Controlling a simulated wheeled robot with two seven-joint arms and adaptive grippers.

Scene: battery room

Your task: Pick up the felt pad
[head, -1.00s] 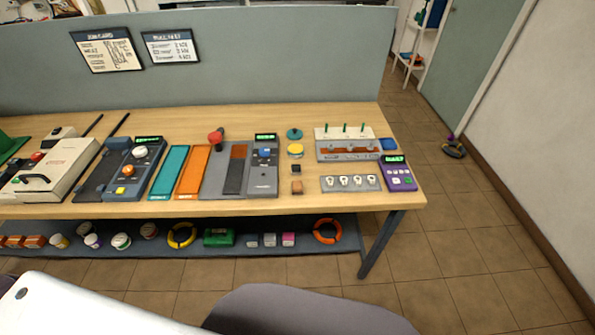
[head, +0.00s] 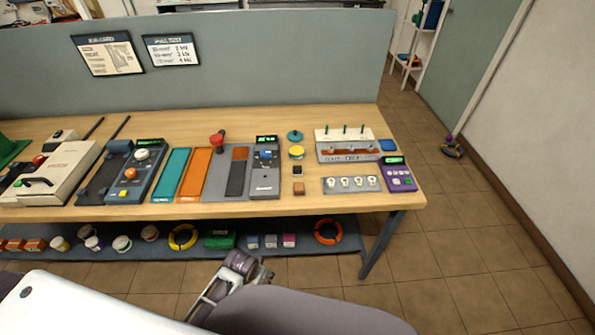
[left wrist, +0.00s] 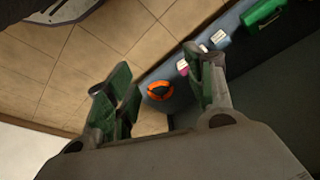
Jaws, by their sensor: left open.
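A small black block (head: 297,170) and a brown block (head: 298,188) sit left of the key-hook panel. My left gripper (head: 250,268) is low in front of the table, below the tabletop and apart from everything on it. In the left wrist view the left gripper (left wrist: 160,80) has its green fingers spread, with nothing between them. My right gripper is not in view.
The wooden table (head: 230,207) holds several devices and trays. A purple device (head: 398,176) stands beside the key-hook panel (head: 350,184). The lower shelf carries an orange ring (head: 328,231), a yellow ring (head: 183,237) and a green box (head: 219,239).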

